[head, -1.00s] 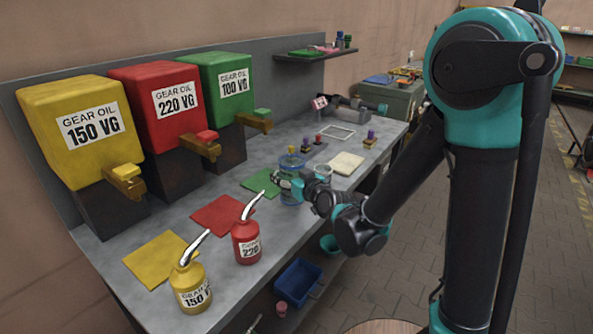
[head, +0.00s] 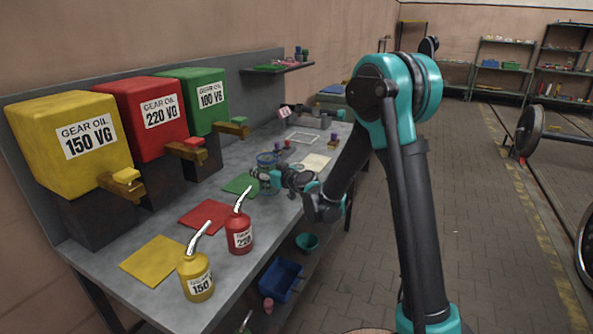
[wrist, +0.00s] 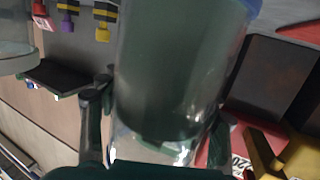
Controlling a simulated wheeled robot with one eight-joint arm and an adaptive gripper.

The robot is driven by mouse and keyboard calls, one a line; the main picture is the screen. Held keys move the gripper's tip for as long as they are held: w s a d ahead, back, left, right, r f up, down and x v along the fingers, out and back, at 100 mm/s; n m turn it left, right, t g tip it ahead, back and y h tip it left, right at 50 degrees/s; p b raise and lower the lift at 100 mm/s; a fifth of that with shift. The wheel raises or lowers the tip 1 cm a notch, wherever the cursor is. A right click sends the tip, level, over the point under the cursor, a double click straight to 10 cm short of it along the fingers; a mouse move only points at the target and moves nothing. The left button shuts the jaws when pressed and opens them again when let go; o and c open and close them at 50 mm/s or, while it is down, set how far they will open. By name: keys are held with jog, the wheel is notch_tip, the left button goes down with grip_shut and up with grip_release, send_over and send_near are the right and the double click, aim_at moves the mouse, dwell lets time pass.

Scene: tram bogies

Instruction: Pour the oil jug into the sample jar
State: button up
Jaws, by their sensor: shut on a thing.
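The oil jug, a clear vessel with a blue rim, fills the middle of the wrist view (wrist: 170,75) and looks dark green through its wall. My gripper (wrist: 150,140) is shut on it, one finger on each side. In the head view the jug (head: 267,160) is small, beside the green mat, with my gripper (head: 272,182) at its near side. I cannot tell whether it touches the bench or is tilted. A clear glass vessel, likely the sample jar (wrist: 15,45), is cut off at the left edge of the wrist view, apart from the jug; my gripper mostly hides it in the head view.
Yellow (head: 75,140), red (head: 148,120) and green (head: 198,100) gear oil tanks stand along the wall. A yellow oil can (head: 196,277) and a red oil can (head: 239,234) stand nearer on the bench. A pale cloth (head: 315,162) lies beyond my gripper.

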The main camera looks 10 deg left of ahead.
aim_at(268, 160)
jog(key=shift+d+f+m, duration=0.1)
jog(key=shift+f+m, duration=0.05)
jog(key=shift+m, duration=0.15)
jog(key=shift+w+d+f+m+y, duration=0.3)
jog(key=shift+m, duration=0.5)
jog(key=shift+w+d+r+m, duration=0.2)
jog(key=shift+d+m, duration=0.05)
jog(key=shift+m, duration=0.35)
jog(key=shift+w+d+r+m+y, duration=0.2)
jog(key=shift+r+m, duration=0.2)
jog(key=shift+r, duration=0.35)
jog(key=shift+w+d+r+m+y, duration=0.1)
jog(key=shift+d+r+m+y, duration=0.1)
jog(key=shift+r+m, duration=0.4)
jog(key=shift+w+d+r+m, duration=0.2)
jog(key=shift+r+m, duration=0.15)
jog(key=shift+r, duration=0.15)
jog(key=shift+w+d+r+m, duration=0.2)
jog(key=shift+r+m, duration=0.15)
jog(key=shift+r, duration=0.15)
jog(key=shift+d+f+m, duration=0.1)
jog(key=shift+f+m, duration=0.05)
jog(key=shift+m, duration=0.65)
jog(key=shift+f+m+t+y+p, duration=0.25)
jog(key=shift+m+p, duration=0.15)
jog(key=shift+m, duration=0.45)
jog(key=shift+f+m+t+y+p, duration=0.25)
jog(key=shift+m+p, duration=0.1)
jog(key=shift+m, duration=0.5)
dwell(1.4)
